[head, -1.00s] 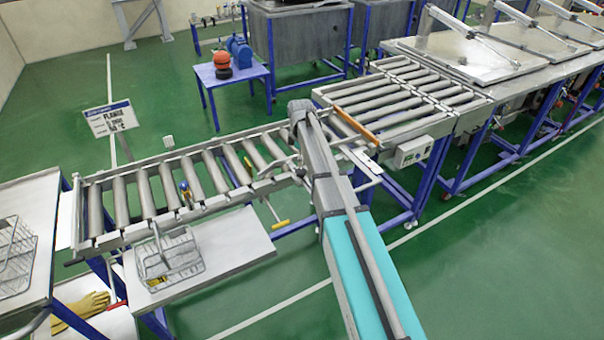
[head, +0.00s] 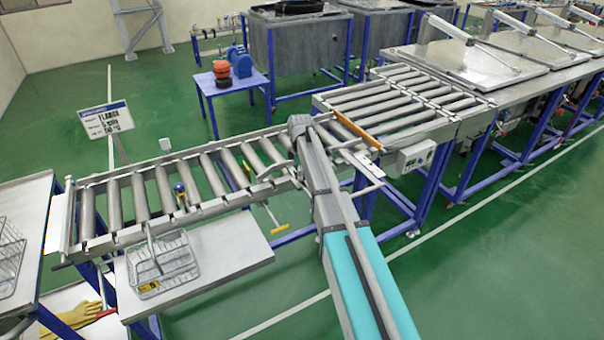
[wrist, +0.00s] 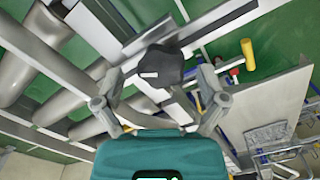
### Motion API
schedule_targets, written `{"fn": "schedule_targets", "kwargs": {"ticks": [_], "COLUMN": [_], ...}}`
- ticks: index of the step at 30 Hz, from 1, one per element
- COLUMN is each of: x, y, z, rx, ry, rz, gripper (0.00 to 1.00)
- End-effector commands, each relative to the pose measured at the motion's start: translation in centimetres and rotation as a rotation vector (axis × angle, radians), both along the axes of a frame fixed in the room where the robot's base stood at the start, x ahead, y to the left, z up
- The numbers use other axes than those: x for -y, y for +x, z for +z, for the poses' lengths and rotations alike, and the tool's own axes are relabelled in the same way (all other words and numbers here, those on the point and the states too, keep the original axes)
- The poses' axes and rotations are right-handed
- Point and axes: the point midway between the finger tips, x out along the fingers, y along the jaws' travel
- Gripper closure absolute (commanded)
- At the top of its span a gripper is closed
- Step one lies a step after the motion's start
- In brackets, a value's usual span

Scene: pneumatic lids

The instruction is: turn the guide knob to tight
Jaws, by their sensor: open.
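The guide knob (wrist: 160,67) is dark, faceted and has a white pointer mark. It sits on a metal bracket by the roller conveyor in the wrist view. My gripper (wrist: 161,80) is open, with one finger on each side of the knob. The knob appears between or just beyond the fingertips; I cannot tell whether they touch it. In the head view my arm hides the knob and most of my gripper, over the conveyor's near rail (head: 230,197).
A yellow-handled rod (wrist: 248,55) sticks out right of the knob; it also shows below the conveyor in the head view (head: 279,230). A wire basket (head: 160,262) stands on a side shelf (head: 232,245). A grey control box (head: 415,156) is right of my arm.

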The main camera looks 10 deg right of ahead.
Motion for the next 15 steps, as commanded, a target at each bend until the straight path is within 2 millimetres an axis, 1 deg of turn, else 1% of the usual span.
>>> {"fn": "schedule_targets", "kwargs": {"ticks": [5, 6, 14, 15], "x": [-0.02, -0.02, -0.04, -0.04], "y": [0.00, 0.00, 0.01, 0.02], "z": [0.02, 0.02, 0.02, 0.02], "rx": [0.000, 0.000, 0.000, 0.001], "ry": [0.000, 0.000, 0.000, 0.000], "rz": [0.000, 0.000, 0.000, 0.000], "gripper": [0.09, 0.12, 0.61, 0.68]}}
